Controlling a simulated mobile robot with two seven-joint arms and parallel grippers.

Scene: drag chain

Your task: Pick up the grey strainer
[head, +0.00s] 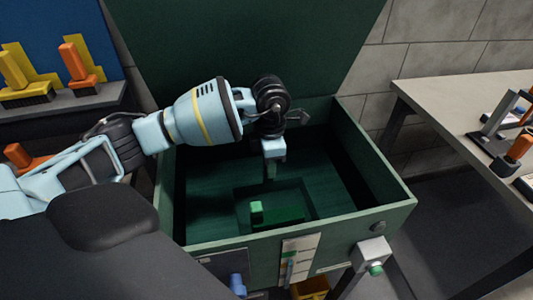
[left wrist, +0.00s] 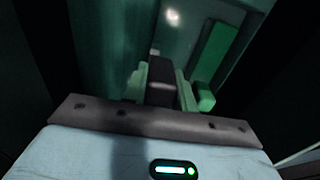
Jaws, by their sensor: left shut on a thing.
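My left gripper (head: 271,168) points down inside the open green box, above its floor. In the left wrist view its two fingers (left wrist: 161,88) are closed on a dark grey piece (left wrist: 160,72), which I take to be the grey strainer. The piece is dim there, so its full shape is hard to make out. In the head view the held piece is small and mostly lost against the dark box. My right gripper is not in view.
The green box (head: 178,215) has raised walls around my gripper and an upright lid (head: 240,45) behind. A small green block (head: 256,208) is in a floor recess. A table (head: 470,95) with tools stands right, a shelf with orange and yellow parts left.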

